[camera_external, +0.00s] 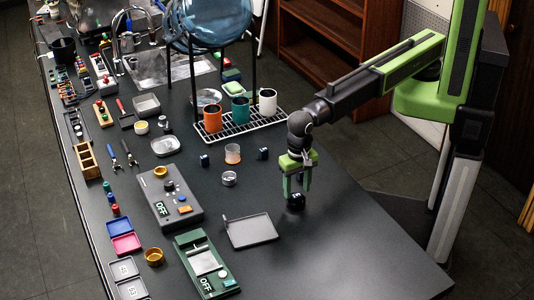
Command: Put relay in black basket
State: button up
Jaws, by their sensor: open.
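My gripper (296,193) points down over the right part of the dark table, its green fingers apart. A small black block (296,202) sits directly at the fingertips; whether it is between or below them cannot be told. Two similar small dark blocks with pale marks stand on the table, one at the left (205,160) and one nearer the gripper (263,154). Which of these is the relay is too small to tell. A black open container (63,48), possibly the black basket, stands at the far left end of the table.
A flat dark tray (251,231) lies left of and nearer than the gripper. Grey (170,198) and green (207,266) control boxes stand further left. A wire rack (238,127) with cups stands behind. The table's right front is clear.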

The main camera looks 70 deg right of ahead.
aim_at(297, 195)
notch_tip(297, 195, up, 6)
jog(key=p, duration=0.4)
jog(key=shift+f, duration=0.3)
jog(key=w+d+r+n+p, duration=0.1)
jog(key=w+d, duration=0.5)
jog(key=d, duration=0.6)
jog(key=w+d+n, duration=0.1)
jog(key=w+d, duration=0.5)
jog(key=d, duration=0.6)
jog(key=w+d+r+n+p, duration=0.1)
jog(key=w+d, duration=0.6)
jog(key=d, duration=0.6)
jog(key=d+n+g, duration=0.1)
jog(key=d+n, duration=0.1)
jog(key=d, duration=1.5)
jog(key=s+d+f+n+t+b, duration=0.1)
jog(key=d+f+n+b, duration=0.3)
jog(key=d+f+b, duration=0.5)
jog(key=shift+d, duration=1)
